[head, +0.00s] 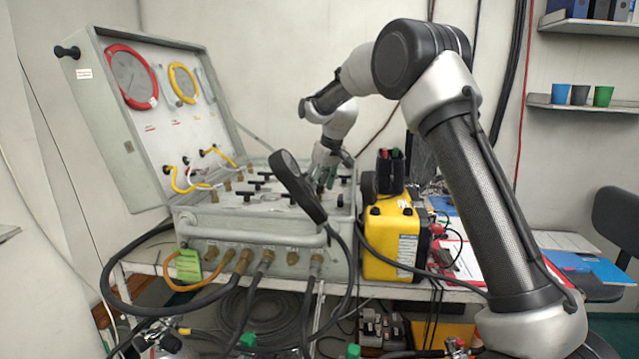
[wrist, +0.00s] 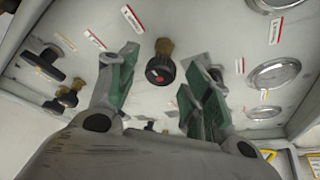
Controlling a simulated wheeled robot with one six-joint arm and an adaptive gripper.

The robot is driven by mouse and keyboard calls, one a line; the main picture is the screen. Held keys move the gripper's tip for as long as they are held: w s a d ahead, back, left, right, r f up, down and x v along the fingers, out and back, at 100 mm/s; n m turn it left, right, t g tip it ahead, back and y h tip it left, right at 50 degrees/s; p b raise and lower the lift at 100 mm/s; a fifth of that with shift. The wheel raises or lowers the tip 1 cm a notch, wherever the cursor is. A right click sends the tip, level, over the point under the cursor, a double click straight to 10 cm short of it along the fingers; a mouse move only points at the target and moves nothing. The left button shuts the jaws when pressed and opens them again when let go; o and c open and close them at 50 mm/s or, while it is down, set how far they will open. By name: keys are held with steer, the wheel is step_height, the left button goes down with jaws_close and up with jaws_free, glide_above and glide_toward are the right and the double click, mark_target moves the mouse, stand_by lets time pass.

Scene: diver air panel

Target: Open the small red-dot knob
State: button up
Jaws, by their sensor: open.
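The small red-dot knob (wrist: 160,72) is black and round with a red mark on its face, on a brass stem fixed to the pale panel. It shows in the wrist view, just beyond and between the fingertips of my gripper (wrist: 163,75). My gripper is open, with one green-padded finger to each side of the knob; I cannot tell whether either touches it. In the head view my gripper (head: 327,172) is low over the right part of the air panel box (head: 265,225). The knob cannot be made out there.
Other black knobs (wrist: 43,65) sit left on the panel, and round gauges (wrist: 274,72) sit right. In the head view, a dark handset (head: 298,187) rises before my gripper, and a yellow unit (head: 390,240) stands right of the box. The open lid (head: 150,120) is at left.

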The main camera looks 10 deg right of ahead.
steer(key=shift+c, duration=0.4)
steer(key=c, duration=0.9)
steer(key=n+y, duration=0.1)
steer(key=n, duration=0.2)
steer(key=shift+w+d+n+g, duration=0.1)
steer(key=shift+d+n+g, duration=0.05)
steer(key=shift+n+g, duration=0.25)
steer(key=n+g+y, duration=0.1)
steer(key=n, duration=0.2)
steer(key=shift+w+n, duration=0.1)
steer(key=shift+n, duration=0.2)
steer(key=n+g, duration=0.1)
steer(key=n, duration=0.2)
steer(key=n+g, duration=0.1)
steer(key=n, duration=0.2)
steer(key=shift+w+n+g, duration=0.1)
steer(key=shift+n+g, duration=0.2)
steer(key=shift+g, duration=0.1)
